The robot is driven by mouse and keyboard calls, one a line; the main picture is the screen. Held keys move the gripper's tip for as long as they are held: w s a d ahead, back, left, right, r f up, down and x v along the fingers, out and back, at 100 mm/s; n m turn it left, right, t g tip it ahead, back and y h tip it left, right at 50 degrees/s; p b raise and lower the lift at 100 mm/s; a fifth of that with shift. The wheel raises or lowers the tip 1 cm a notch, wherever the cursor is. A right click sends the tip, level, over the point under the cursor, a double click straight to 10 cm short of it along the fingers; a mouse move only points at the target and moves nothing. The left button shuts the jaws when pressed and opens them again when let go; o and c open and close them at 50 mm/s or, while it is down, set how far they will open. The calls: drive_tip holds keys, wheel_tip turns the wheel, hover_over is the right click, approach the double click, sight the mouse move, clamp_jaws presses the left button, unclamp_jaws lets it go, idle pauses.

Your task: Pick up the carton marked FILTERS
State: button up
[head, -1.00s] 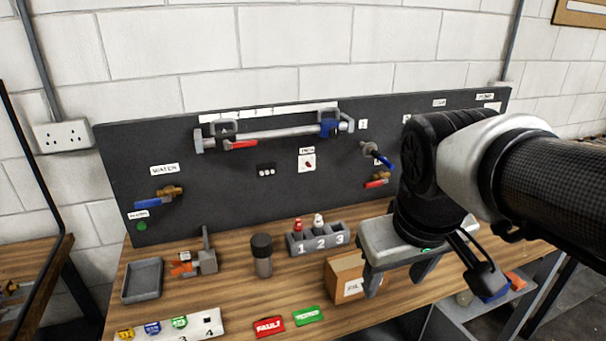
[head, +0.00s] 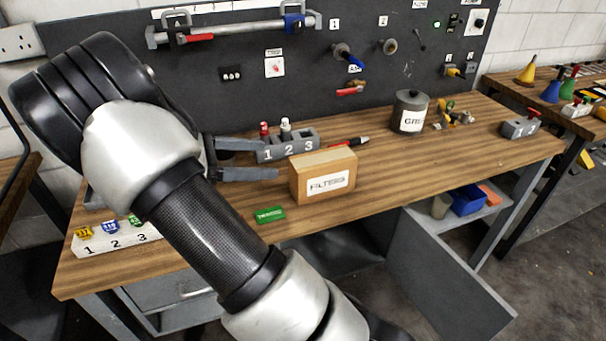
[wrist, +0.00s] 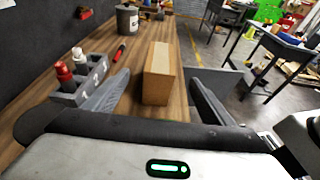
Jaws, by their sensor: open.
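The carton marked FILTERS (head: 322,176) is a brown box standing on the wooden workbench, its white label facing the front. My gripper (head: 277,160) is just left of the carton in the head view, its fingers pointing right toward it. The fingers are apart and nothing is between them in the head view. In the wrist view the carton (wrist: 158,75) stands ahead, in line with the gap between my fingers (wrist: 160,100). Its label does not show there.
A grey numbered rack (head: 288,147) with red and white bottles stands close behind my gripper. A green block (head: 270,214) lies in front. The bench right of the carton is clear.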

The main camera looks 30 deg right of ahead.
sight(323, 161)
drive_tip(key=b+x, duration=0.1)
drive_tip(key=x, duration=1.6)
drive_tip(key=shift+s+f+b, duration=0.1)
drive_tip(key=shift+s+b, duration=0.1)
drive_tip(key=shift+b, duration=0.2)
drive_tip(key=shift+c, duration=0.4)
drive_tip(key=c, duration=1.4)
